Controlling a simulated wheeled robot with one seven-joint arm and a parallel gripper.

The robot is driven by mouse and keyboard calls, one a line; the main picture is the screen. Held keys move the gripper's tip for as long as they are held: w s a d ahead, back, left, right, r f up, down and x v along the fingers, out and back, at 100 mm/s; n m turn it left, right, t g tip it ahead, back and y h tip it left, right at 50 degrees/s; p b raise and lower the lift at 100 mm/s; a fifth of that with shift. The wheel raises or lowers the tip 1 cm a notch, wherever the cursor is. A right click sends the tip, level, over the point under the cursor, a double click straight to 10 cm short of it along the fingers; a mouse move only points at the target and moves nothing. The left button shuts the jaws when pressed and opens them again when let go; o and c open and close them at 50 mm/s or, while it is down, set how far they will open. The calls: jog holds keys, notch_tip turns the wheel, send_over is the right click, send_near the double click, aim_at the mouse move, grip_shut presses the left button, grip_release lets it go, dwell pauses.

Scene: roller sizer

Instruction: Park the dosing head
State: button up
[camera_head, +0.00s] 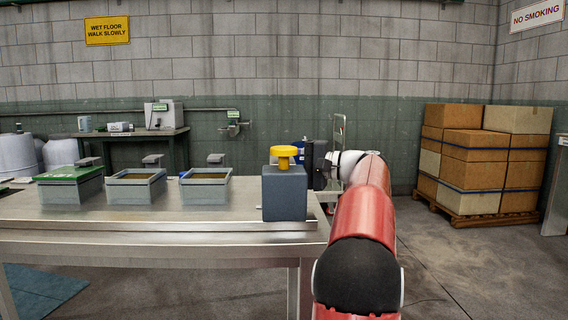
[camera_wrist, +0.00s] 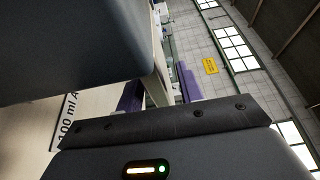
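The dosing head, as I take it, is a dark grey-blue box (camera_head: 284,195) with a yellow knob (camera_head: 284,152) on top. It stands upright at the right end of the table, by the front rail. My gripper (camera_head: 300,158) is just behind and right of its upper part, with the fingertips partly hidden by it. In the wrist view a large dark body (camera_wrist: 75,45) fills the upper left, close to the fingers. The two purple fingers (camera_wrist: 160,90) stand apart, and I see nothing clearly clamped between them. Contact with the box cannot be told.
Three grey bins (camera_head: 137,188) stand in a row on the metal table (camera_head: 150,222); the left one has a green top. A front rail (camera_head: 160,225) runs along the table. A label reading "100 ml A" (camera_wrist: 66,120) shows in the wrist view. Stacked cartons (camera_head: 480,160) stand at right.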

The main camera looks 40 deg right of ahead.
jog(key=v, duration=0.7)
jog(key=shift+s+d, duration=0.25)
jog(key=shift+s, duration=0.05)
dwell(0.4)
